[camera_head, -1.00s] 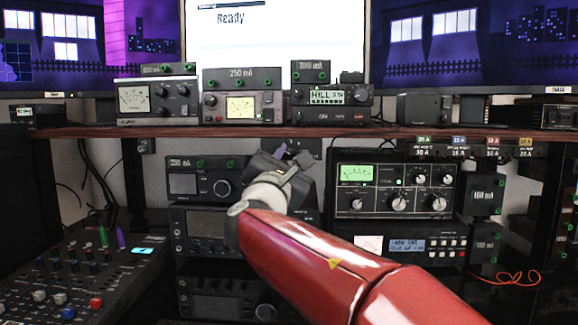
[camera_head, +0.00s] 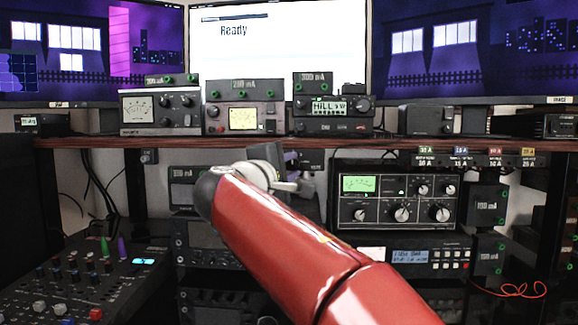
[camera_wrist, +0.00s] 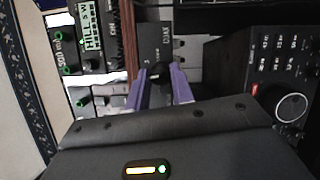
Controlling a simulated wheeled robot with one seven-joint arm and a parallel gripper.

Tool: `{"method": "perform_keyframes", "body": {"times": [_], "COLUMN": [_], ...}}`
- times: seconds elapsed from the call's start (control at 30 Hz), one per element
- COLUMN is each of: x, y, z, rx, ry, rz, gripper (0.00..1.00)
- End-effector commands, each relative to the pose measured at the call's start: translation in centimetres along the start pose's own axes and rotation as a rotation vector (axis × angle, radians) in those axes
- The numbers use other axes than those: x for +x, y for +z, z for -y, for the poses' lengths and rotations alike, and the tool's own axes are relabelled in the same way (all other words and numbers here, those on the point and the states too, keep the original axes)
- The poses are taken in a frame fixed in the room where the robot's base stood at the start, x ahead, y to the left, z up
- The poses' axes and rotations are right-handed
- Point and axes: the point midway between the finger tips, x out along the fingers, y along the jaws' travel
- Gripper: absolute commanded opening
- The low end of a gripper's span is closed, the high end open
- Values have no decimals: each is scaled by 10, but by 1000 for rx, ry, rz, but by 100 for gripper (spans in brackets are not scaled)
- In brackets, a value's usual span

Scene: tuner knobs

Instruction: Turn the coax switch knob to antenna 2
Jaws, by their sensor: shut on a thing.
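The coax switch is a small dark box marked COAX (camera_wrist: 155,42), in the wrist view at top centre, turned sideways. Its black knob (camera_wrist: 158,72) sticks out toward me. My gripper (camera_wrist: 160,82) has its two purple fingers on either side of the knob and is shut on it. The number on the box beside the knob is partly hidden, so I cannot tell where the knob points. In the head view the coax switch (camera_head: 312,160) hangs under the shelf, mostly behind my gripper (camera_head: 295,172).
A wooden shelf (camera_head: 230,143) runs just above my gripper, carrying several meters and radios. A black tuner (camera_head: 385,195) with a green meter and knobs stands close on the right. Stacked radios (camera_head: 200,235) are below and left. A mixer (camera_head: 75,280) lies at lower left.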

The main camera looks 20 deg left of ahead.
Motion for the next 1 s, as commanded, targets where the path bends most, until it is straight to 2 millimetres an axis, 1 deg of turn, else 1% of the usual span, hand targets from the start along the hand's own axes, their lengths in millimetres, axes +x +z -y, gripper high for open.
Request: {"method": "perform_keyframes", "body": {"times": [0.1, 0.33, 0.87, 0.9, 1.0], "x": [0, 0, 0, 0, 0], "y": [0, 0, 0, 0, 0], "z": [-1, 0, 0, 0, 0], "rx": [59, 129, 151, 151, 151], "ry": [-25, -55, -65, -65, -65], "rz": [1, 2, 2, 2, 2], "gripper": [1, 1, 1, 25, 38]}}
